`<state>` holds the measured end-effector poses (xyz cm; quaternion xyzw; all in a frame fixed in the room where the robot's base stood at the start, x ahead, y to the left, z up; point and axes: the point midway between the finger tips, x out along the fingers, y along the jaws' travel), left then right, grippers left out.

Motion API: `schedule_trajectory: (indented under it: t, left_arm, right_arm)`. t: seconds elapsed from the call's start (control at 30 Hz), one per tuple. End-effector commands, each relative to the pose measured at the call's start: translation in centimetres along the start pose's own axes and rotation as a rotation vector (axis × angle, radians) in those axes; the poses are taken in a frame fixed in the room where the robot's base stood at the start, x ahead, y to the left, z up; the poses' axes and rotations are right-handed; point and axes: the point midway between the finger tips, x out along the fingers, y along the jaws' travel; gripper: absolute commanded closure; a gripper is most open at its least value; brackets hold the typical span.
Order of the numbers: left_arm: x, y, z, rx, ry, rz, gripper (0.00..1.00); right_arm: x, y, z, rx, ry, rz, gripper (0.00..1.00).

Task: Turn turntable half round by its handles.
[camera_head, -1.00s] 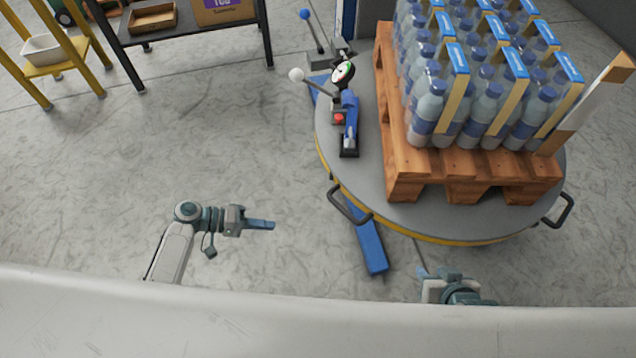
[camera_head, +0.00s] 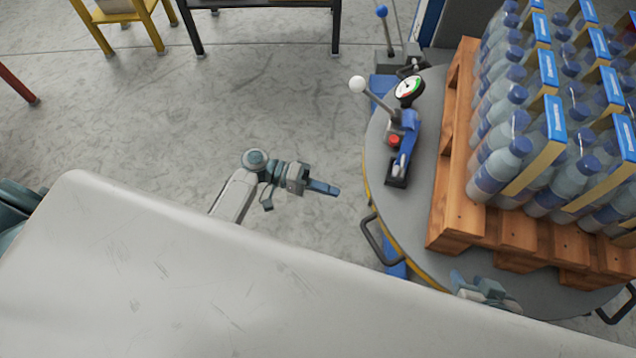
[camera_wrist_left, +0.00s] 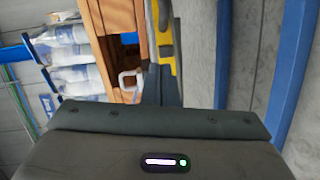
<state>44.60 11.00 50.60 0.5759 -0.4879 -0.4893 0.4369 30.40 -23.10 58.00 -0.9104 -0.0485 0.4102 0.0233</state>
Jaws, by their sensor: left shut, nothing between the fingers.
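The turntable (camera_head: 412,205) is a grey round plate with a yellow edge at the right of the head view. One dark loop handle (camera_head: 370,238) sticks out on its near left rim and another (camera_head: 628,300) at the lower right. My left gripper (camera_head: 325,188) is shut and empty, left of the near handle and apart from it. In the left wrist view its fingers (camera_wrist_left: 167,87) are together. My right gripper (camera_head: 462,283) shows in front of the turntable's near edge, partly hidden by my white body; its fingers are unclear.
A wooden pallet (camera_head: 452,215) with shrink-packed water bottles (camera_head: 505,160) stands on the turntable. A lever with a white knob (camera_head: 358,85), a gauge (camera_head: 409,91) and a blue clamp sit on its left part. Open floor (camera_head: 270,90) lies left; tables stand behind.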

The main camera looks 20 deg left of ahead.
Motion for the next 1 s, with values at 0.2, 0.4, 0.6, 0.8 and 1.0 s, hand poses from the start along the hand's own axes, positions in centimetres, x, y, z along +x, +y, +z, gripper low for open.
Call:
schedule_trajectory:
  t: [0.2,0.4,0.6,0.8,1.0]
  left_arm:
    - [4.7,0.1,0.0,0.000,0.000,0.004,1.00]
    - [6.6,0.1,2.1,-0.002,0.000,0.001,1.00]
    - [7.3,0.0,2.8,0.000,0.000,-0.001,1.00]
    - [7.3,0.0,2.9,0.000,0.000,-0.001,1.00]
    - [7.6,0.1,3.3,-0.003,0.009,0.000,1.00]
  right_arm:
    - [-0.1,0.0,0.0,-0.002,-0.006,0.002,0.64]
    - [-0.3,0.2,-0.1,-0.008,-0.022,0.008,0.64]
    - [-0.3,0.2,-0.1,-0.010,-0.030,0.011,0.64]
    - [-0.3,0.2,-0.2,-0.010,-0.029,0.011,0.64]
    - [-0.5,0.2,-0.2,-0.012,-0.035,0.013,0.64]
